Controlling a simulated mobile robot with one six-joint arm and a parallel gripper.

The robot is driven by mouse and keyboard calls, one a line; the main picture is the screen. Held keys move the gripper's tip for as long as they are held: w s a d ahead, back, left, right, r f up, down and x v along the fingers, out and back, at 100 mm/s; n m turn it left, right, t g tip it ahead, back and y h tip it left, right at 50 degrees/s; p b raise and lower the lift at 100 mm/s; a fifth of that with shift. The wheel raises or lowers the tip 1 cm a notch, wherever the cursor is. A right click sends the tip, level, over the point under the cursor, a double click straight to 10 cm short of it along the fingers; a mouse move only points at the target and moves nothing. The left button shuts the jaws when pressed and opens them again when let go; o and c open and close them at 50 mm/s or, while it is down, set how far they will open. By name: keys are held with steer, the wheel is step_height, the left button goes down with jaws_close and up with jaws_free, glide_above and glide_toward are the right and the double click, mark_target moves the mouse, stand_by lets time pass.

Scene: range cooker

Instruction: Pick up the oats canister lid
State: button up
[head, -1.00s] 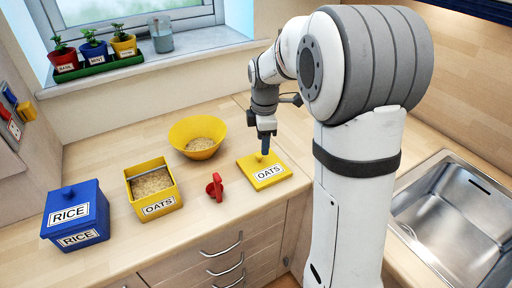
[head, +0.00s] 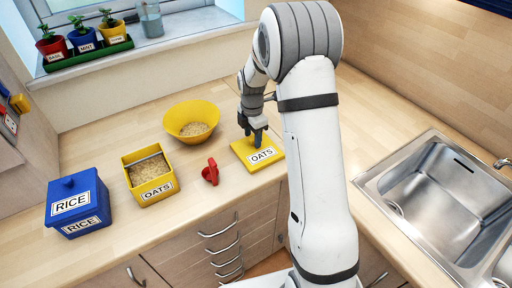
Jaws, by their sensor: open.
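The oats canister lid (head: 244,153) is a yellow square plate with a white OATS label, lying flat on the wooden counter near its front edge. My gripper (head: 253,138) is open and points down over the middle of the lid, its fingers at the lid's knob. The knob is mostly hidden by the fingers, and I cannot tell whether they touch it. The open yellow oats canister (head: 156,190) stands to the left, filled with oats.
A red object (head: 210,172) lies just left of the lid. A yellow bowl (head: 190,113) of oats stands behind it. The blue rice canister (head: 79,207) is at far left. A sink (head: 437,195) is at right. Potted herbs (head: 84,40) stand on the windowsill.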

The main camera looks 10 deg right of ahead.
steer(key=shift+c, duration=0.2)
steer(key=c, duration=1)
